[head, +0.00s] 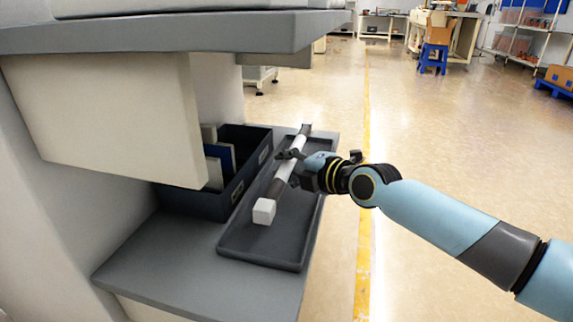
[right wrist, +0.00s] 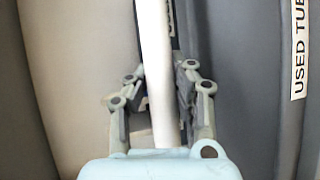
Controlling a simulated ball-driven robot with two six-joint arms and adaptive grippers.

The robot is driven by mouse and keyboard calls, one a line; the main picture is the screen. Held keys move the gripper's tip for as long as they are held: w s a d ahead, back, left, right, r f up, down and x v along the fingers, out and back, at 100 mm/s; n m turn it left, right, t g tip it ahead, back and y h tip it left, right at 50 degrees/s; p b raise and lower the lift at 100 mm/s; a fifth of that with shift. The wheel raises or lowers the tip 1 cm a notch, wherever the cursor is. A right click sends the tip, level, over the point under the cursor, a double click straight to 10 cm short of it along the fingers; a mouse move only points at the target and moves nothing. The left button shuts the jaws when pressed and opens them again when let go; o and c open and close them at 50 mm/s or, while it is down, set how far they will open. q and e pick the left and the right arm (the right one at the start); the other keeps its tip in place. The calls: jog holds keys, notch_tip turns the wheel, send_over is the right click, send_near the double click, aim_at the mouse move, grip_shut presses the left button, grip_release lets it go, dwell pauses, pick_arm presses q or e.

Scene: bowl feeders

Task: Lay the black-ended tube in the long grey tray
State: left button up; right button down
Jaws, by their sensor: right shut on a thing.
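In the right wrist view the white tube (right wrist: 158,75) runs upright between the fingers of the gripper (right wrist: 155,92). My left gripper is not in view.
A dark bin (head: 200,205) with white and blue flat items stands left of the tray on the grey shelf (head: 160,262). A cream machine panel (head: 105,115) overhangs the bin. A "USED TUB..." label (right wrist: 299,48) shows in the right wrist view. Open floor lies to the right.

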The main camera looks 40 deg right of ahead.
jog(key=c, duration=1.1)
grip_release()
jog(key=shift+s, duration=0.1)
jog(key=v, duration=0.7)
jog(key=shift+s, duration=0.15)
